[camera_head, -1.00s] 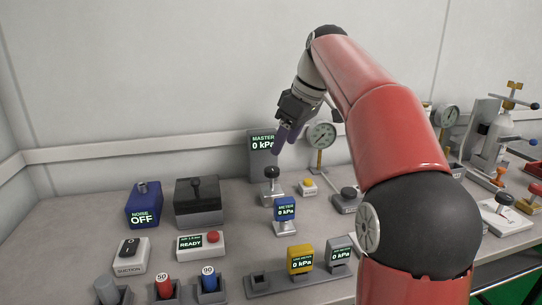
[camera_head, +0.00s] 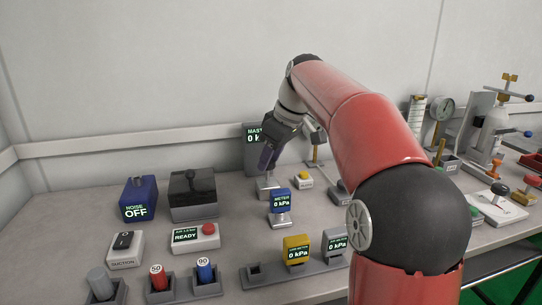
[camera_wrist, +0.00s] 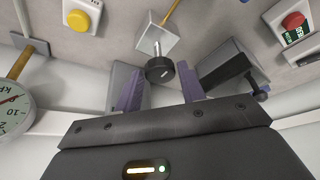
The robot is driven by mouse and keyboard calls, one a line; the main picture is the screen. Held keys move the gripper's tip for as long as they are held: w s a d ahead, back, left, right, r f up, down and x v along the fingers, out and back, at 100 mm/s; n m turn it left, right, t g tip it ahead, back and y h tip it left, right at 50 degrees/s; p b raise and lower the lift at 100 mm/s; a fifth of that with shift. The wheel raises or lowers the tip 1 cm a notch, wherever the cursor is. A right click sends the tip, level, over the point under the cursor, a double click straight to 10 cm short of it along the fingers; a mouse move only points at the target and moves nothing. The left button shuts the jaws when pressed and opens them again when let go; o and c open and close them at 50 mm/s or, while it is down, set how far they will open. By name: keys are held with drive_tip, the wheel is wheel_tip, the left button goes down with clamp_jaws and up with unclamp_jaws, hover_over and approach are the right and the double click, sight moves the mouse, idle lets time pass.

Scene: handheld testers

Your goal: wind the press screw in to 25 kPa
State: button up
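The press screw's black knob (camera_wrist: 160,70) sits on a metal stem above a light grey block (camera_wrist: 157,37). In the head view the block (camera_head: 267,187) stands in front of the master display (camera_head: 254,134), and my gripper hides the knob. My gripper (camera_head: 267,158) points down at it. In the wrist view my open gripper (camera_wrist: 161,78) has its purple fingers to either side of the knob with gaps showing. I cannot tell how deep the knob lies between them. The master display is partly covered, showing a 0. The blue meter (camera_head: 280,203) reads 0 kPa.
A yellow-button box (camera_head: 302,179) stands just right of the block. A dark lever box (camera_head: 193,195) and blue noise box (camera_head: 137,200) stand left. A dial gauge (camera_wrist: 12,107) is close by. A meter rack (camera_head: 310,272) lies in front.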

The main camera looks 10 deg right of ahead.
drive_tip(key=c, duration=0.6)
drive_tip(key=shift+m, duration=0.4)
